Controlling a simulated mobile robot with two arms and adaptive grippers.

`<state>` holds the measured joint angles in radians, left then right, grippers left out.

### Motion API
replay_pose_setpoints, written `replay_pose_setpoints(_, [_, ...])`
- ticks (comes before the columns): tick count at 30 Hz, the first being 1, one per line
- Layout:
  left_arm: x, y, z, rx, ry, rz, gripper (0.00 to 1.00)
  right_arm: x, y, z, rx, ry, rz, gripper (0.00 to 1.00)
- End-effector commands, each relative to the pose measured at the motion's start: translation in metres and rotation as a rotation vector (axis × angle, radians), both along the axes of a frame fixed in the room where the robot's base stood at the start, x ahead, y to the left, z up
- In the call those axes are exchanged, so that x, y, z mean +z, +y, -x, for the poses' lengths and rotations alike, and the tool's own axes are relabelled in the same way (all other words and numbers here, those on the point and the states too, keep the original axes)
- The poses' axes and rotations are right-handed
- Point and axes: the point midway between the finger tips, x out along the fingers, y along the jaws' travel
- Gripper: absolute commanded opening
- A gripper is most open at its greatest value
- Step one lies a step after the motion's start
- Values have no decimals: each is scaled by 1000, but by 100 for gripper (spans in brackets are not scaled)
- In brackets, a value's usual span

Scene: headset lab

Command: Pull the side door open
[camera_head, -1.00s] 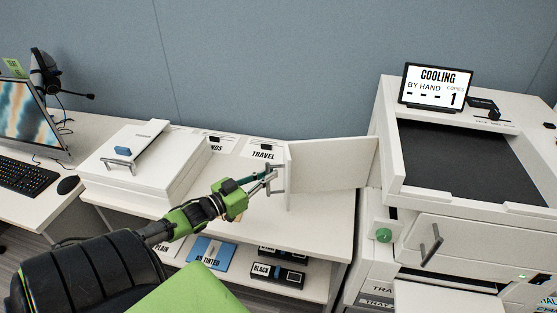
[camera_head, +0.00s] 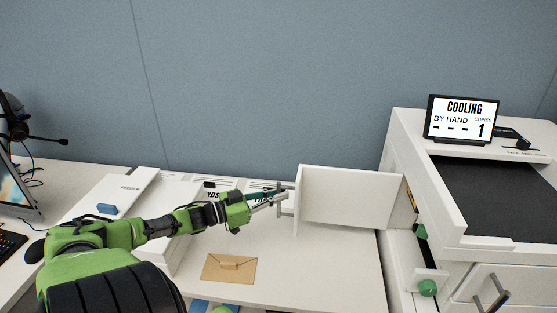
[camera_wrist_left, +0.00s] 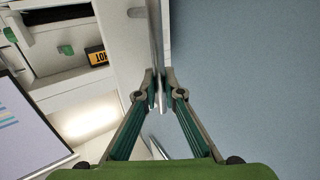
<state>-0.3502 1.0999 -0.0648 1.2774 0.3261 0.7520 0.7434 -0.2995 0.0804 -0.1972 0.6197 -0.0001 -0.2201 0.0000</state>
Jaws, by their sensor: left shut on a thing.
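The side door (camera_head: 350,200) is a white panel standing out from the left side of the white printer (camera_head: 410,160), open. Its grey bar handle (camera_head: 289,211) is at the free left edge. My left gripper (camera_head: 284,196) is shut on the handle. In the left wrist view the fingertips (camera_wrist_left: 161,93) meet at the handle, and the door (camera_wrist_left: 157,30) shows nearly edge-on. Behind it, the printer's inside shows a green lever (camera_wrist_left: 66,50) and a yellow-and-black label (camera_wrist_left: 97,55). My right gripper is not in view.
A brown envelope (camera_head: 229,268) lies on the white table (camera_head: 330,270) below my left arm. Paper stacks and a white box (camera_head: 160,245) stand left of it. A display (camera_head: 461,118) sits on the printer. A blue-grey wall (camera_head: 270,80) closes off the back.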

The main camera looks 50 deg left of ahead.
Motion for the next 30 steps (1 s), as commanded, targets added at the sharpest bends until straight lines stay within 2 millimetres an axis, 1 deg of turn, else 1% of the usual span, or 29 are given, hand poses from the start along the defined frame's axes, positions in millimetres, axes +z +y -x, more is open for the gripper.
replay_pose_setpoints(5, [-2, -1, 0, -1, 4, -2, 0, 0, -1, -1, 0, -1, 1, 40])
replay_pose_setpoints(6, [-2, -1, 0, -1, 4, -2, 11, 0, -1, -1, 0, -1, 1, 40])
replay_pose_setpoints(8, [-1, -1, 0, -1, 4, -2, 25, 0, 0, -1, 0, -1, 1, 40])
replay_pose_setpoints(20, [-1, 0, 2, 0, 2, -1, 25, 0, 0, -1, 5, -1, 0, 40])
replay_pose_setpoints(25, [-2, 3, 13, 0, 3, 0, 25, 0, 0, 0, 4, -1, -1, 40])
replay_pose_setpoints(30, [-2, 9, 34, 0, 5, -1, 25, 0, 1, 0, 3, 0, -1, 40])
